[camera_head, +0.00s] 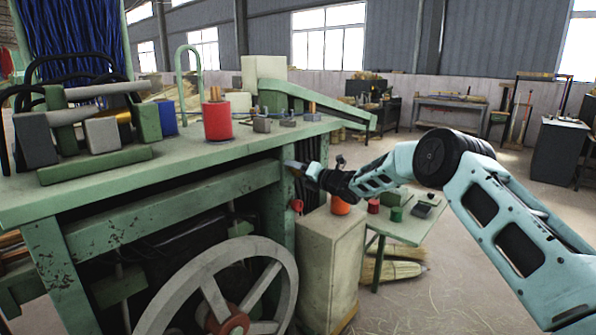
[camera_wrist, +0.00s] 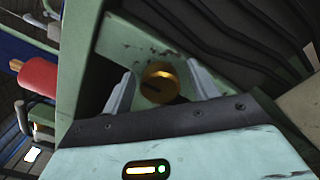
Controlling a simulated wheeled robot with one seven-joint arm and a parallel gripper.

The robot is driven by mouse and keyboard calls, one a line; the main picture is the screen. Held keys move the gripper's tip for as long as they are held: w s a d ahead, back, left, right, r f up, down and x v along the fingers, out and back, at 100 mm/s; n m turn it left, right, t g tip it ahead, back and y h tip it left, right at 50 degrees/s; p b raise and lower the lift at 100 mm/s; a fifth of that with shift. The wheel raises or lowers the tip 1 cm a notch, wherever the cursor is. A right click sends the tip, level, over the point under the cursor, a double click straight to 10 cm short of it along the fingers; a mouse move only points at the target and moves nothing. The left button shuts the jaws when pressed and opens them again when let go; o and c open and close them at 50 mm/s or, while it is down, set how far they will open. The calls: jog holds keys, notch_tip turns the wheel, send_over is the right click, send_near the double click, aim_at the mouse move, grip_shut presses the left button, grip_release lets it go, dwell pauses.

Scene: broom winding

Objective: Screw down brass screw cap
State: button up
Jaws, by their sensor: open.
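The brass screw cap (camera_wrist: 160,83) is a round gold disc with a dark slot, set on a worn green panel of the machine, in the wrist view. My gripper (camera_wrist: 162,90) is open, with one grey finger on each side of the cap. I cannot tell whether either finger touches it. In the head view my gripper (camera_head: 297,168) is at the machine's right end, just below the tabletop edge. The cap is hard to make out there, and how far it is screwed in cannot be told.
The green machine table (camera_head: 200,165) carries a red spool (camera_head: 217,120), which also shows in the wrist view (camera_wrist: 38,77). A large grey wheel (camera_head: 160,315) is below. A beige cabinet (camera_head: 328,255) and a small green table (camera_head: 400,228) stand under my arm.

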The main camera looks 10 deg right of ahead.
jog(key=c, duration=1)
